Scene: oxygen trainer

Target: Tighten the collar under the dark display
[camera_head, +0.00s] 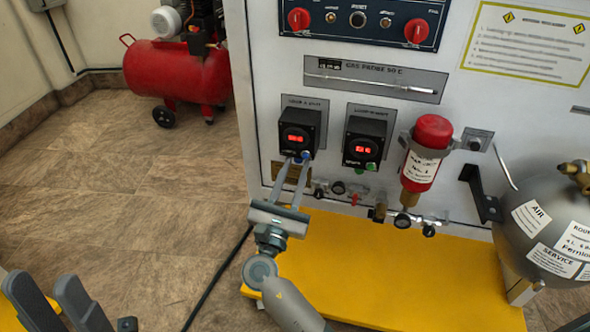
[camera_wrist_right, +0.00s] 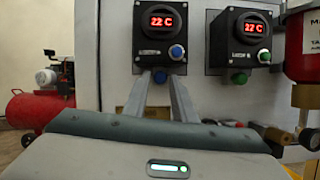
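Two black display housings sit side by side on the white panel: the left display (camera_head: 299,130) and the right display (camera_head: 364,138). Both show lit red digits, so neither screen looks dark. A blue collar (camera_wrist_right: 160,76) is under the left display, and a green collar (camera_wrist_right: 238,78) is under the right one. My right gripper (camera_head: 295,161) reaches up to the left display. Its fingers stand apart, with the blue collar between or just beyond the tips in the right wrist view; contact is unclear. My left gripper (camera_head: 60,296) is open and empty at the lower left.
A red cylinder (camera_head: 427,150) hangs right of the displays, with several small valves and fittings (camera_head: 404,221) below. A grey tank (camera_head: 548,222) stands at the right. A yellow base (camera_head: 380,278) runs below the panel. A red compressor (camera_head: 175,70) stands back left; the floor before it is clear.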

